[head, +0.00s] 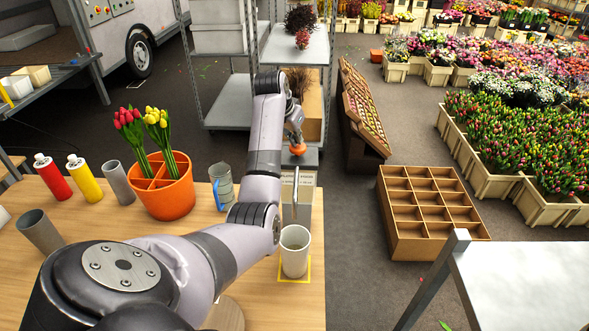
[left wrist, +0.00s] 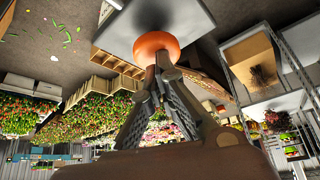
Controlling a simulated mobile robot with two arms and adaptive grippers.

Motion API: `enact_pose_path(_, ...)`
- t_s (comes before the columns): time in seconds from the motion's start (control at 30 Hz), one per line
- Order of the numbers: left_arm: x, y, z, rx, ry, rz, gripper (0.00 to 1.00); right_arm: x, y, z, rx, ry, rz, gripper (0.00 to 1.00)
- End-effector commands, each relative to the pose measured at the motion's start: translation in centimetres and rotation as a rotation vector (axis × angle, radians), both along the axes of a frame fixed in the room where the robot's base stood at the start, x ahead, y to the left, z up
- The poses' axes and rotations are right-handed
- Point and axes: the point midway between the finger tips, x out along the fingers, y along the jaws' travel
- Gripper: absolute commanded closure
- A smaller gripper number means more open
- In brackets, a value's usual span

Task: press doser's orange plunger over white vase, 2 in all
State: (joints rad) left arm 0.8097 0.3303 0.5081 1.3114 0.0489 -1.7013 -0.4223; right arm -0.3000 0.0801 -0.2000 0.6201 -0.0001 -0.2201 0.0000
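The doser (head: 306,196) stands at the far right of the wooden table, with a thin spout reaching down toward the white vase. Its orange plunger (head: 298,149) is on top and also shows as a round orange knob in the left wrist view (left wrist: 150,42). The white vase (head: 295,262) stands upright inside a yellow square outline, below the spout. My left gripper (head: 297,138) points down just above the plunger. In the left wrist view its fingertips (left wrist: 163,68) are together at the knob's edge; I cannot tell whether they touch it. My right gripper is out of view.
A wooden compartment crate (head: 432,243) is on the floor to the right.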

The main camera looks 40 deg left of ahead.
Motion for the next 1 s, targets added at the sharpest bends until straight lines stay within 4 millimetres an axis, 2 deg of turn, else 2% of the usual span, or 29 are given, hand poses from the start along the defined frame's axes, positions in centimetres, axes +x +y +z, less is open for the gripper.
enact_pose_path(0.2,-0.1,-0.1,-1.2,-0.003,0.006,-0.001,1.00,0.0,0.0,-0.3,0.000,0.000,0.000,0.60)
enact_pose_path(0.27,0.0,-0.1,-1.0,-0.003,0.005,-0.001,1.00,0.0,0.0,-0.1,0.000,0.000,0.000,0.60)
enact_pose_path(0.5,-0.1,-0.1,2.2,-0.002,0.005,0.000,1.00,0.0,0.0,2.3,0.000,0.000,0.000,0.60)
enact_pose_path(0.57,0.0,0.0,2.6,0.000,0.002,0.000,1.00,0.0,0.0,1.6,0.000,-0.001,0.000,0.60)
enact_pose_path(0.8,0.0,0.0,5.5,0.000,0.001,-0.001,1.00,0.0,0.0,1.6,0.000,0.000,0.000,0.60)
enact_pose_path(1.0,0.0,0.0,6.1,-0.001,0.003,0.000,1.00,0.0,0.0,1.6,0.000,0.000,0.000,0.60)
